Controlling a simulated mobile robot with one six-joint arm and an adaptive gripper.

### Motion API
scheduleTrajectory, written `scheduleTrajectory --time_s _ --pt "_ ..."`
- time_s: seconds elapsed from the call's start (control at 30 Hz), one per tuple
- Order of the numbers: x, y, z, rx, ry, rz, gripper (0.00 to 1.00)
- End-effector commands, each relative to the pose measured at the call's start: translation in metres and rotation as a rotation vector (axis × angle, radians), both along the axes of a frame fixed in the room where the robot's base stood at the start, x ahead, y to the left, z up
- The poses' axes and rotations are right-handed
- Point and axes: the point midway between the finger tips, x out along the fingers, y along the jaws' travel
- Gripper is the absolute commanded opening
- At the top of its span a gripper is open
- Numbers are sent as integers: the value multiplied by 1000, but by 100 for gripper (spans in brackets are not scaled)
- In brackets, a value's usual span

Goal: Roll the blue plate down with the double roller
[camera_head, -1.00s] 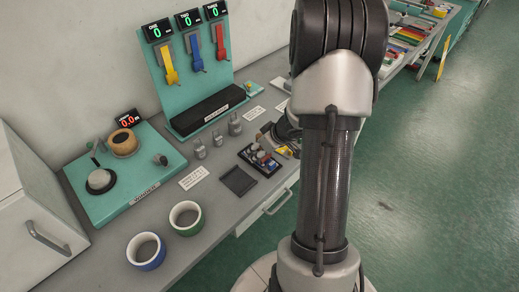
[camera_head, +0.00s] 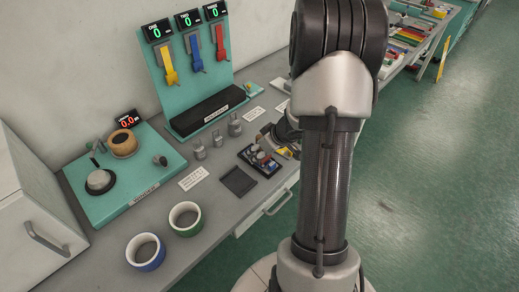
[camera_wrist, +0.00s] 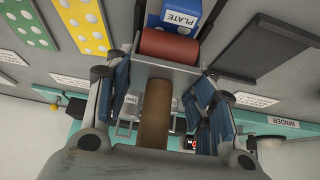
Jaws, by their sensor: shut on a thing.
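The double roller shows in the wrist view as a red roller (camera_wrist: 168,46) in a grey metal frame with a brown handle (camera_wrist: 153,112). My gripper (camera_wrist: 160,95) is shut around this handle, one blue-padded finger on each side. The blue plate (camera_wrist: 180,14), labelled PLATE, lies just beyond the red roller at the top of the wrist view. The roller hides its near end, and I cannot tell whether they touch. A second roller is not clearly visible. In the head view my gripper is mostly hidden behind my arm, over the right part of the bench.

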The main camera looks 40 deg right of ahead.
Motion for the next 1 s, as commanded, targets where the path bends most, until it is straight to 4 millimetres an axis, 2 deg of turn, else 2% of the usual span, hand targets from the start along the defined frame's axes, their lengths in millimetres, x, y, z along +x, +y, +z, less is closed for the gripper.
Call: scheduleTrajectory --time_s 1.0 --pt "5 0 -6 0 -1 0 21"
